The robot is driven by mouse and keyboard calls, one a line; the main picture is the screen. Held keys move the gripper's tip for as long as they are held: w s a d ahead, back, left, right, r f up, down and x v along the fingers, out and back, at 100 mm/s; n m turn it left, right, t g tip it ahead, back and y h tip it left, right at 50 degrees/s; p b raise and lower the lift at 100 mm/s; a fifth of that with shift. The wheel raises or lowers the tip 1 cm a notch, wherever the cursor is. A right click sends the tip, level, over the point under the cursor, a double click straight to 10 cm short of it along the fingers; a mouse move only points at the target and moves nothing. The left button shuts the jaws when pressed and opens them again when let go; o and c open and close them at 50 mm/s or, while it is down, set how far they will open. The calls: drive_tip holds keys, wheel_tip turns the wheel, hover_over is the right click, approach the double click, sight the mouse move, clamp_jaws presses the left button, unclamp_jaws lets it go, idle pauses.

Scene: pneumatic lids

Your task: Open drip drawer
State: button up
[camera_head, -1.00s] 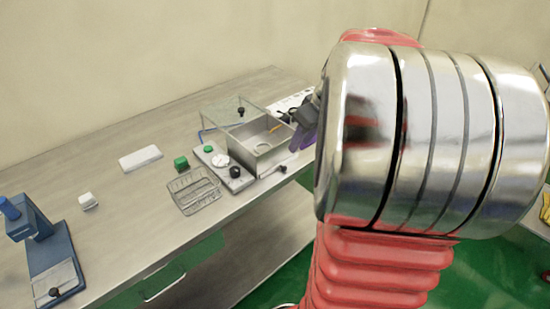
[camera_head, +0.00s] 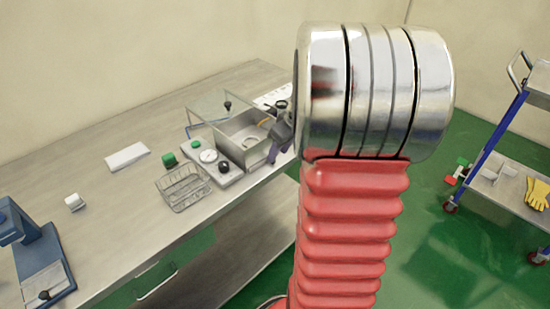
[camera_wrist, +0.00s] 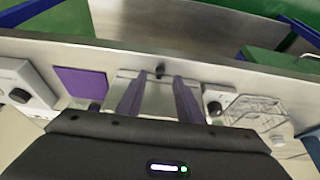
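The metal box with a clear raised lid (camera_head: 238,139) stands near the bench's front edge in the head view. In the wrist view, a small black knob (camera_wrist: 160,70) sticks out toward the bench edge in front of a metal body, apparently the drip drawer's handle. My gripper (camera_wrist: 160,82) has two purple fingers, set apart on either side of the knob, with nothing visibly clamped. In the head view my gripper (camera_head: 281,137) is at the box's front right corner, partly hidden by my arm. The drawer's front is not clearly visible, and contact with the knob cannot be told.
A control panel with a black knob (camera_head: 224,167) and a wire basket (camera_head: 184,188) stand left of the box. A blue press (camera_head: 35,252) is at the bench's left end. A trolley (camera_head: 508,185) with yellow gloves stands at the right. The green floor between is clear.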

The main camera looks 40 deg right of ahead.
sight(276, 166)
drive_tip(key=shift+x, duration=2.1)
clamp_jaws()
